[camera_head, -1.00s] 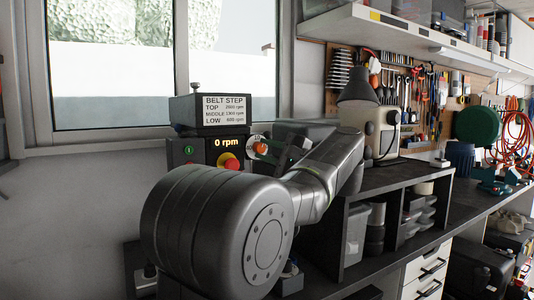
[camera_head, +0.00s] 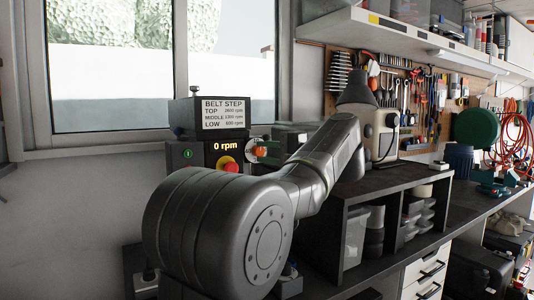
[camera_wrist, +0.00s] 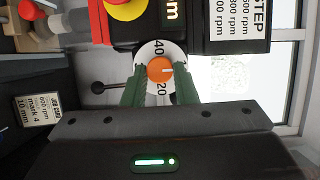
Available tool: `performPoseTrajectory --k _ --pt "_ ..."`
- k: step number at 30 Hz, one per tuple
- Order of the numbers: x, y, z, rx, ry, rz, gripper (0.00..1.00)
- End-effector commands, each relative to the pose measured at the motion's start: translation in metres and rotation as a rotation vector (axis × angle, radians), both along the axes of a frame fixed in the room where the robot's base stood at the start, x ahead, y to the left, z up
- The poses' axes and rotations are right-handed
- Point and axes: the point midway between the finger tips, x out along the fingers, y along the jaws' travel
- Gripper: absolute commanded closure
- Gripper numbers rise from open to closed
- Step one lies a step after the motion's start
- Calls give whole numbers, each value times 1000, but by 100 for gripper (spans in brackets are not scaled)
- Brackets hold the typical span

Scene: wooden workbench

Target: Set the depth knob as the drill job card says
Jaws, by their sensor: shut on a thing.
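The orange depth knob (camera_wrist: 160,68) sits on a white dial (camera_wrist: 145,50) in the wrist view. The numbers 40 and 20 show on the dial, and a pale pointer line on the knob faces right. My gripper (camera_wrist: 159,75) is shut on the knob, with a green finger on each side. The knob also shows in the head view (camera_head: 259,150), partly hidden. The job card (camera_wrist: 38,108) stands sideways at the left of the wrist view; it seems to read 600 rpm, mark 4, 10 mm, in small print.
The drill's display (camera_head: 228,146) reads 0 rpm, above a red stop button (camera_head: 230,167). The belt step sign (camera_head: 222,114) is above it. A black shelf unit (camera_head: 345,220) stands right of my arm. A window is behind the drill.

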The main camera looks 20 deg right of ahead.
Motion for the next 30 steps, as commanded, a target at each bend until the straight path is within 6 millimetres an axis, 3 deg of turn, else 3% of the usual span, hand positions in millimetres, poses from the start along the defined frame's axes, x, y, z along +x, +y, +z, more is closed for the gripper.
performPoseTrajectory --k 6,7,9,10,22,30 --pt "0 0 -1 0 2 1 97" --pt "0 0 -1 0 2 1 68" --pt "0 0 -1 0 1 1 55" --pt "0 0 -1 0 1 1 52" --pt "-8 -5 -1 1 0 -2 52" --pt "-55 -29 -1 1 0 -5 52"
